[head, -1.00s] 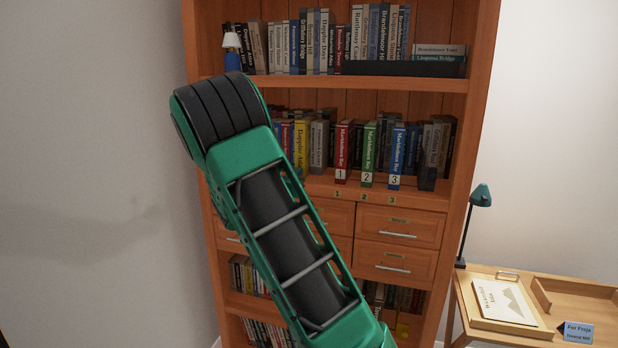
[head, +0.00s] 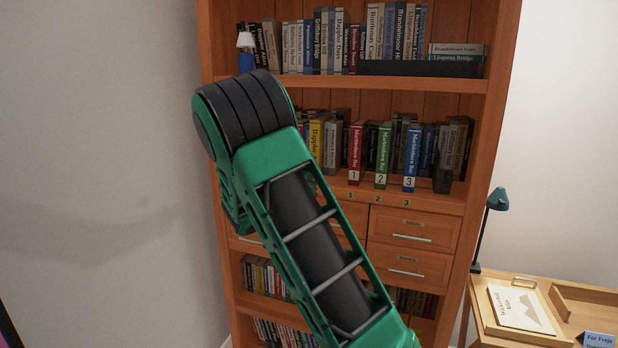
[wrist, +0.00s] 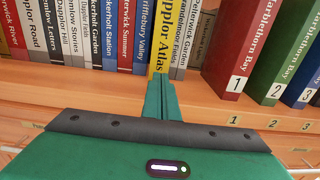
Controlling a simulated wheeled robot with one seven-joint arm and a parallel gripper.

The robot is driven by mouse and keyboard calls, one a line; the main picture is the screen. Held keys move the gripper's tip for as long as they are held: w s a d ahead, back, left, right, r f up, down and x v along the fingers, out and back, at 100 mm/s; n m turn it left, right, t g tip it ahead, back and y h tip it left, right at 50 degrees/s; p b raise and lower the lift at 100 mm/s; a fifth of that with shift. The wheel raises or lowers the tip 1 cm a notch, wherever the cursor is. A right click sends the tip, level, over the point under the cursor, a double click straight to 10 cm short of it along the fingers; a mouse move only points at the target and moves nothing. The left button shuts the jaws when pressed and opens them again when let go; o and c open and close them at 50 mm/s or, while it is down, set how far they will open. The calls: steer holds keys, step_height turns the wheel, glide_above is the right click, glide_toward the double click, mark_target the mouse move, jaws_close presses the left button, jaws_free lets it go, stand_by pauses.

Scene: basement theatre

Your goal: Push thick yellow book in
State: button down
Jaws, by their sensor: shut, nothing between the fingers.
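The thick yellow book (wrist: 166,35), lettered "Dapplor Atlas", stands upright in the middle shelf row. It also shows in the head view (head: 316,140), partly hidden by my arm. In the wrist view my gripper (wrist: 160,76) is shut and empty, its fingertips at the lower end of the yellow spine. I cannot tell whether they touch it. The yellow book's foot looks nearly level with its neighbours; I cannot tell if it sticks out. In the head view my gripper is hidden behind my arm.
Blue, red and grey books stand close on both sides. Numbered red (wrist: 236,45), green (wrist: 284,60) and blue books stand forward to the right. A desk (head: 480,310) stands at the right.

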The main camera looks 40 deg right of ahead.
steer(key=v, duration=1.1)
steer(key=shift+a, duration=0.25)
steer(key=s+d+f+m+g+y, duration=0.3)
steer(key=s+d+f+m, duration=0.15)
steer(key=s+m, duration=0.3)
steer(key=s+d+f+m+g+y, duration=0.35)
steer(key=s+f+m, duration=0.3)
steer(key=s, duration=0.25)
steer(key=s+a+m+g+y, duration=0.1)
steer(key=s+a+m+y, duration=0.3)
steer(key=s+a+m, duration=0.4)
steer(key=s+a+f+m+g+y, duration=0.1)
steer(key=s+a+m+y, duration=0.4)
steer(key=s, duration=0.9)
steer(key=a+m, duration=0.3)
steer(key=a, duration=0.1)
steer(key=shift+a+f+g, duration=0.35)
steer(key=shift+a, duration=0.05)
steer(key=shift+d, duration=0.1)
